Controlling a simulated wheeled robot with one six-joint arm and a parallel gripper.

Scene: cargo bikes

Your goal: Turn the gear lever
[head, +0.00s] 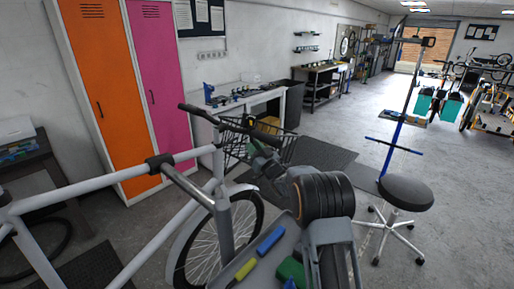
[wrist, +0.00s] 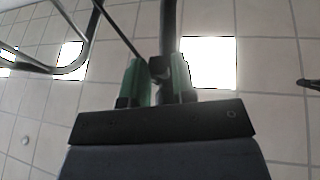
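A grey bike frame (head: 100,175) stands at the left and centre in the head view, with a dark handlebar (head: 205,112) running right towards my gripper. My gripper (head: 264,153) has green fingers and is at the handlebar's right part. In the wrist view my gripper (wrist: 160,82) has its two fingers apart, one on each side of a small dark piece (wrist: 160,68). This piece may be the gear lever, and whether the fingers press on it is unclear. A dark bar (wrist: 169,25) runs away behind it. In the head view the lever cannot be made out beside my gripper and arm.
A wire basket (head: 235,140) is at the bike's front. A black stool (head: 405,192) and a blue stand (head: 393,145) are to the right. A workbench (head: 205,132) and orange and pink lockers (head: 105,90) line the wall. Open floor lies at the right.

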